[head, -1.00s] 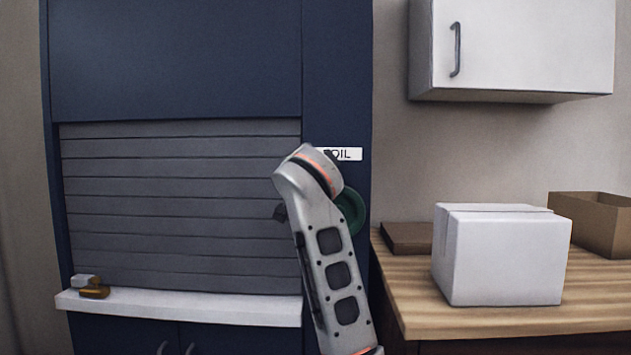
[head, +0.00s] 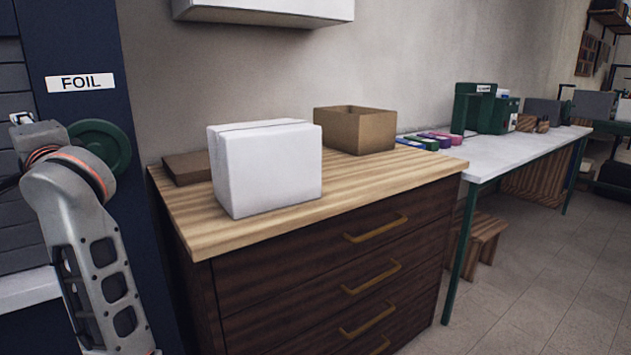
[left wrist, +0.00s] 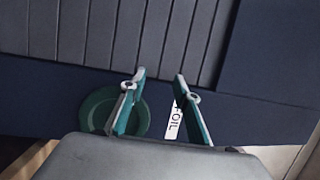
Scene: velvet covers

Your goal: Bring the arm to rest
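My left arm (head: 88,235) stands upright at the left edge of the head view, in front of the dark blue cabinet (head: 60,25). Its gripper is not clearly seen there. In the left wrist view my left gripper (left wrist: 160,77) has its two teal fingers apart with nothing between them. The FOIL label (left wrist: 173,121) and a green disc (left wrist: 97,112) show behind the fingers; whether the fingers touch anything is unclear. In the head view the green disc (head: 112,140) is partly behind my arm, below the FOIL label (head: 81,83). My right gripper is not in view.
A wooden-topped drawer unit (head: 380,185) carries a white box (head: 267,172), an open cardboard box (head: 355,131) and a flat brown box (head: 188,167). A white table (head: 490,155) and a low stool (head: 482,235) stand beyond. The floor (head: 550,290) at right is clear.

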